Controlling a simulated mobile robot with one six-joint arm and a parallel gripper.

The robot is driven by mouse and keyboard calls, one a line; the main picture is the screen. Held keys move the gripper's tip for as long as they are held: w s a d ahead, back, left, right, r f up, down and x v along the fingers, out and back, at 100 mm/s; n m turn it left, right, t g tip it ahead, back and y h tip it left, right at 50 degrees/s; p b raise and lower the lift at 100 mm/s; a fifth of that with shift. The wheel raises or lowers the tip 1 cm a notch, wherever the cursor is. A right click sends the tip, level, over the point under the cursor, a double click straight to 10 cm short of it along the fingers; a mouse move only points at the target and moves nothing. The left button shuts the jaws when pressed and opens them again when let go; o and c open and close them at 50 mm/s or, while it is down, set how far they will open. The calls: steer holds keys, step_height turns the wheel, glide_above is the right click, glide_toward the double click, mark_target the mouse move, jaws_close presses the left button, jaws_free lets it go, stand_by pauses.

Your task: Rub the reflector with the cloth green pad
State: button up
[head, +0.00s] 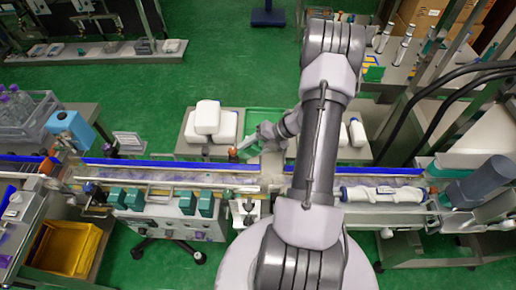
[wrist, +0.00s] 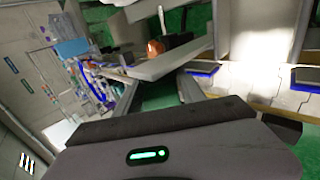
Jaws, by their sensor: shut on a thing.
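My gripper (head: 252,142) is over the line's far edge, beside the green tray in the head view. Its grey body fills the bottom of the wrist view, with the jaws (wrist: 168,72) above it. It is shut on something. A patch of green shows by the jaws in the wrist view, which fits the cloth green pad, but its outline is mostly hidden. A small orange part (head: 233,153) sits just left of the gripper. An orange rounded part (wrist: 155,47) also shows beyond the jaws in the wrist view. I cannot make out which part is the reflector.
The green tray (head: 281,115) stands behind the line, with white containers (head: 207,118) to its left. A yellow crate (head: 68,250) is at lower left. Green floor lies open at the back.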

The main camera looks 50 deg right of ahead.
steer(key=shift+d+r+p, duration=0.15)
steer(key=shift+r+p, duration=0.15)
steer(key=shift+r, duration=0.1)
steer(key=shift+f, duration=0.1)
stand_by(0.8)
steer(key=shift+s+a, duration=0.15)
steer(key=shift+a, duration=0.05)
steer(key=shift+s+a, duration=0.95)
steer(key=shift+a, duration=0.2)
steer(key=shift+s+a, duration=0.9)
steer(key=shift+a, duration=0.2)
steer(key=shift+s+a, duration=1)
steer(key=shift+a, duration=0.1)
